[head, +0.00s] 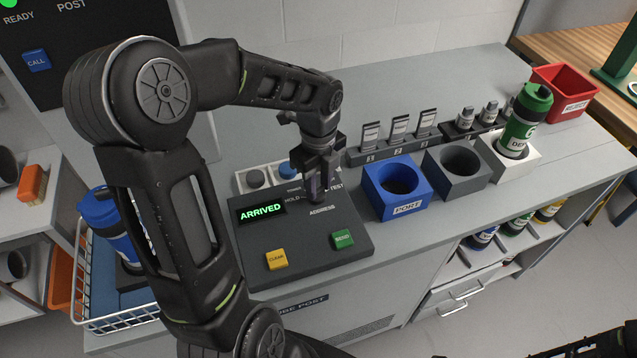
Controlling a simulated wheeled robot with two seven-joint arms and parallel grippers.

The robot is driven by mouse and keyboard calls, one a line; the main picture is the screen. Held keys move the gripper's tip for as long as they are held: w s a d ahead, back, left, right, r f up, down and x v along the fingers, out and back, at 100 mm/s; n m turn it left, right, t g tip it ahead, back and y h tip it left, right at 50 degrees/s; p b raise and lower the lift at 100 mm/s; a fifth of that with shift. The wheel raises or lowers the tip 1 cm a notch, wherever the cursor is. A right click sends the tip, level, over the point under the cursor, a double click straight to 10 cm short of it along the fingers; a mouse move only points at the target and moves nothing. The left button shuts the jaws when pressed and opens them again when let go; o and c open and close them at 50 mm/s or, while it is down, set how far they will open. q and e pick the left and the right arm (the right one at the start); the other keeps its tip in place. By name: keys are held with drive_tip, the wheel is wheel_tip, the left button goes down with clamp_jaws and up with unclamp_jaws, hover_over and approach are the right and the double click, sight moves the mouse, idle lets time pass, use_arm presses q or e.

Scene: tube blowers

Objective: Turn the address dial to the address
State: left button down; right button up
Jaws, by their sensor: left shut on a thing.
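The dark control panel (310,248) lies on the grey counter with a lit display (261,210) reading ARRIVED. My left gripper (318,190) points down at the panel, just behind the ADDRESS label (322,210). It is shut on the address dial, which the fingers hide almost wholly. A yellow CLEAR button (276,259) and a green SEND button (343,239) sit on the panel's front part. My right gripper is not in view; only dark parts of my right arm show at the bottom right.
A blue PORT holder (397,207), a grey holder (456,181) and a white holder (512,178) with a green canister (525,118) stand right of the panel. Numbered card stands (399,129) are behind. A wire basket (120,318) with a blue-capped canister (108,222) is at left.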

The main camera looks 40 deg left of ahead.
use_arm(q)
drive_tip(key=n+b, duration=0.1)
drive_tip(key=n, duration=0.6)
drive_tip(key=shift+a+b, duration=0.15)
drive_tip(key=shift+b, duration=0.15)
drive_tip(key=n+b, duration=0.1)
drive_tip(key=n, duration=0.5)
drive_tip(key=shift+a, duration=0.1)
drive_tip(key=n+b, duration=0.1)
drive_tip(key=n, duration=0.2)
drive_tip(key=shift+s+n, duration=0.1)
drive_tip(key=shift+n, duration=0.3)
drive_tip(key=n, duration=0.3)
drive_tip(key=shift+s+n+b, duration=0.1)
drive_tip(key=shift+n+b, duration=0.3)
drive_tip(key=n+b, duration=0.1)
drive_tip(key=n, duration=0.5)
drive_tip(key=shift+s+n, duration=0.1)
drive_tip(key=shift+n, duration=0.2)
drive_tip(key=c, duration=1.1)
unclamp_jaws()
